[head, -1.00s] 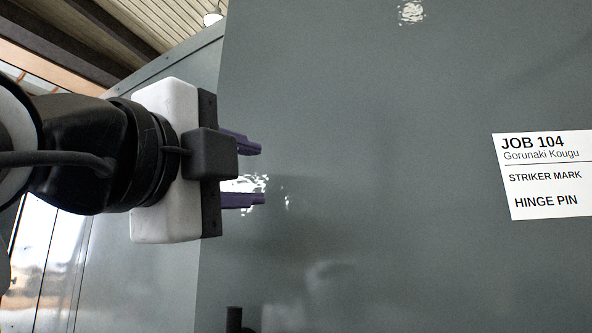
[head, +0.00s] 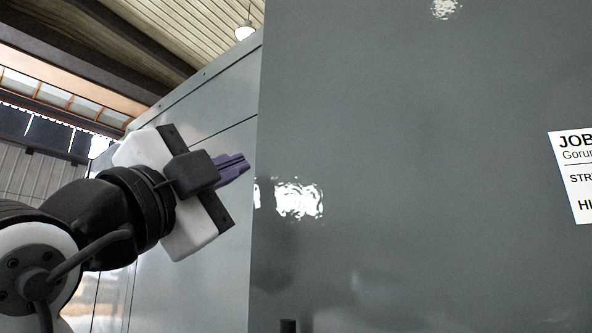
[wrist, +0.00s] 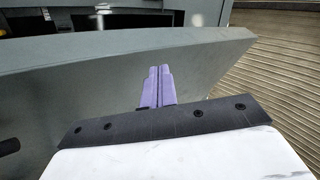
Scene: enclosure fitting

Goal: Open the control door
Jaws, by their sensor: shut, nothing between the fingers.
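The control door is the large grey panel (head: 420,110) filling the right of the head view. In the wrist view the door (wrist: 80,90) crosses the picture, its free edge (wrist: 120,42) towards the top. A dark space shows beyond that edge, so the door appears to stand ajar. My gripper (head: 246,164) is shut and empty, tilted, at the door's left edge in the head view. Its purple fingers (wrist: 160,72) overlap the door face in the wrist view; I cannot tell whether they touch it. A dark handle (head: 287,326) shows at the bottom of the head view.
A white job label (head: 575,175) is on the door, cut off by the right edge. The enclosure's grey side (head: 215,100) runs back behind my gripper. Corrugated surface (wrist: 275,70) and free room lie right of the door in the wrist view.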

